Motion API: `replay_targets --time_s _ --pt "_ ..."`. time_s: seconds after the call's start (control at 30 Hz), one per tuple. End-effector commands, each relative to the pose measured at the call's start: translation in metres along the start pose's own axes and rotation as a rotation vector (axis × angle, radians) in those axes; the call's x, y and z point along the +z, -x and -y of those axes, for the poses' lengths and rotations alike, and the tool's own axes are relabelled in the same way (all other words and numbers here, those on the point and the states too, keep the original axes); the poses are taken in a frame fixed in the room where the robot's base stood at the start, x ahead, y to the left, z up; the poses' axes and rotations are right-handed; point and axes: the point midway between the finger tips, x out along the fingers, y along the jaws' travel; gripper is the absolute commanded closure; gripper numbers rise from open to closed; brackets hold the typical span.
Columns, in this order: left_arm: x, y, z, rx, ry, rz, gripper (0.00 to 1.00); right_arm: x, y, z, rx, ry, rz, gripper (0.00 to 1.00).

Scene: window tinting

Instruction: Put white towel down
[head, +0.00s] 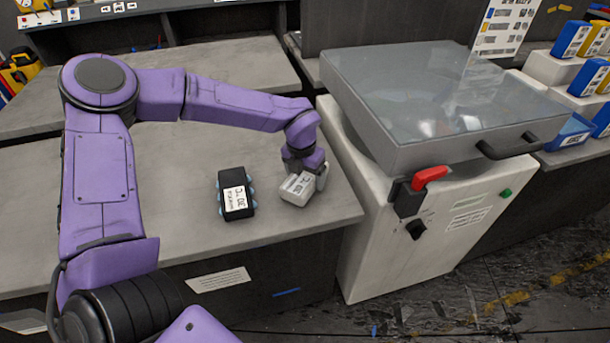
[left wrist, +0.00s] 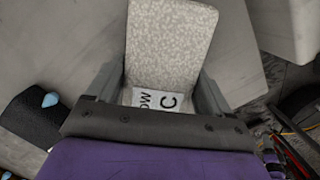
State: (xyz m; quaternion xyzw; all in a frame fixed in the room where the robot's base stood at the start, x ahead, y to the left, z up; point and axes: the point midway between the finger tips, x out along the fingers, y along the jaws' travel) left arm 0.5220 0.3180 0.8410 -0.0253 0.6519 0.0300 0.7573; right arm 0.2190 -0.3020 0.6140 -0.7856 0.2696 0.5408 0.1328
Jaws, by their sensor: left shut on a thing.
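The white towel (head: 297,189) is a small pale block with a printed label, near the right front part of the grey worktop. My left gripper (head: 306,172) points down and is shut on it. In the left wrist view, the towel (left wrist: 170,45) shows a speckled pale surface between the two fingers (left wrist: 165,90), with part of a black-lettered white label near the palm. I cannot tell whether the towel touches the worktop. My right gripper is not in view.
A black block with a white label and light blue knobs (head: 236,194) lies just left of the towel. The worktop (head: 290,228) is bare in front of them. A white machine with a grey glass lid and red handle (head: 430,178) stands close on the right.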

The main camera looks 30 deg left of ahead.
Motion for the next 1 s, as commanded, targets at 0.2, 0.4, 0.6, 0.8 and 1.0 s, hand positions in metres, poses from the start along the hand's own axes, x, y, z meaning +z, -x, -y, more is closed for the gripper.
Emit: replay_targets --time_s 0.2,0.4,0.6,0.8,1.0 --pt "-0.001 -0.003 0.000 0.000 0.000 0.002 0.54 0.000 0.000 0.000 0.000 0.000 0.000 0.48" --pt "-0.001 -0.007 0.000 0.000 0.000 0.001 0.09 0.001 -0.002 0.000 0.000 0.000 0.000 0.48" --pt "-0.001 -0.006 0.000 0.000 0.000 0.001 0.00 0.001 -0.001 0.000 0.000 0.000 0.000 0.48" --pt "0.000 0.012 0.000 -0.001 0.001 0.005 0.00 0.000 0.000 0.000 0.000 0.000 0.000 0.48" --pt "0.000 0.064 0.000 -0.002 0.001 0.006 0.00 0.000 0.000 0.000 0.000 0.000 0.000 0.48"
